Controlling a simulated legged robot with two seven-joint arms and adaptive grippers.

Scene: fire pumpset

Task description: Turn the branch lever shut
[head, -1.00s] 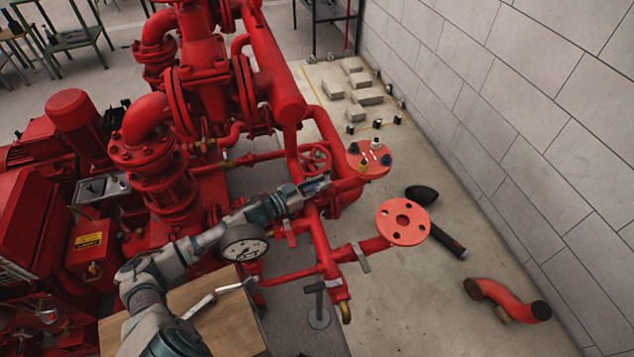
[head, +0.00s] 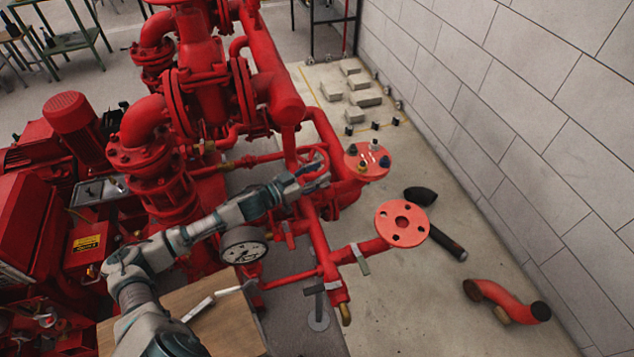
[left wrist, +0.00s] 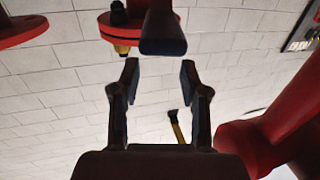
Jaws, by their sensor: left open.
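A grey lever (head: 361,258) sits on the flanged branch pipe, below and right of the gripper. Another small lever (head: 290,235) is on the pipe below the gripper. I cannot tell which one is the branch lever. My right gripper does not show.
A pressure gauge (head: 244,246) stands close below my left forearm. A flange with bolts (head: 367,161) and a bare flange (head: 402,223) are to the right. Loose pipe parts (head: 507,302) lie on the open floor by the block wall.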

